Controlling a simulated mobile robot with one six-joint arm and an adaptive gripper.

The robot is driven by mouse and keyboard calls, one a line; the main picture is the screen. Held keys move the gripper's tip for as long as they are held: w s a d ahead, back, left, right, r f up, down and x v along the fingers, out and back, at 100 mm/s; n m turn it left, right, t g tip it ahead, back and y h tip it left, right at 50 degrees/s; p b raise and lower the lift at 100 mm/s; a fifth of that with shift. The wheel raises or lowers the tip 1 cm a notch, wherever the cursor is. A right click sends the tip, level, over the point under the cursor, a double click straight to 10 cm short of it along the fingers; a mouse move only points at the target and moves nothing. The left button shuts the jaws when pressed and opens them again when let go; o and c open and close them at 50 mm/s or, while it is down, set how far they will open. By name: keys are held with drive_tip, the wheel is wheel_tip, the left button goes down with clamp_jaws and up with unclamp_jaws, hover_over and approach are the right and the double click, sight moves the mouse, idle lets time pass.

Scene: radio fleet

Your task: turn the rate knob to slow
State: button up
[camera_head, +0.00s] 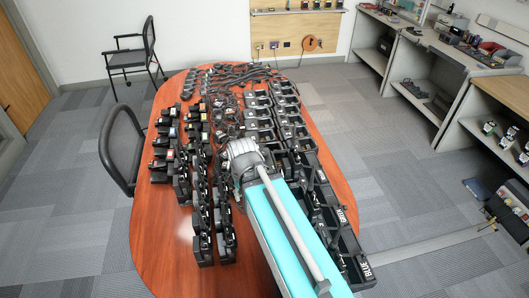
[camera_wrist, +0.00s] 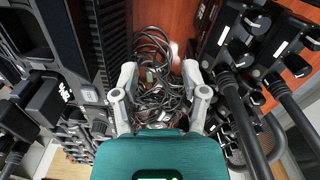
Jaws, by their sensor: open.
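My gripper (camera_wrist: 160,78) is open in the wrist view, its two grey fingers apart above a tangle of dark cables. Nothing shows held between them. Black radios with several knobs (camera_wrist: 296,65) stand at the right of the wrist view, apart from the fingers. No slow mark or rate label is readable. In the head view my arm hides part of the table, and the fingertips do not show.
The oval wooden table (camera_head: 160,235) carries rows of radios (camera_head: 200,195), chargers (camera_head: 330,210) and cables (camera_head: 235,75). A chair (camera_head: 122,150) stands at its left edge, another (camera_head: 135,50) behind. Shelved benches (camera_head: 440,60) line the right wall. The table's near left is bare.

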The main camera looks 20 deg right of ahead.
drive_tip(key=shift+o, duration=0.3)
drive_tip(key=shift+a, duration=0.15)
drive_tip(key=shift+o, duration=1.7)
drive_tip(key=shift+w, duration=0.15)
wheel_tip(320, 180, up, 10)
drive_tip(key=m+p, duration=1)
drive_tip(key=m, duration=1)
hover_over(264, 153)
drive_tip(key=shift+w, duration=0.1)
wheel_tip(264, 153, down, 14)
drive_tip(key=b, duration=1.3)
drive_tip(key=shift+r+b, duration=0.15)
drive_tip(key=shift+b, duration=0.2)
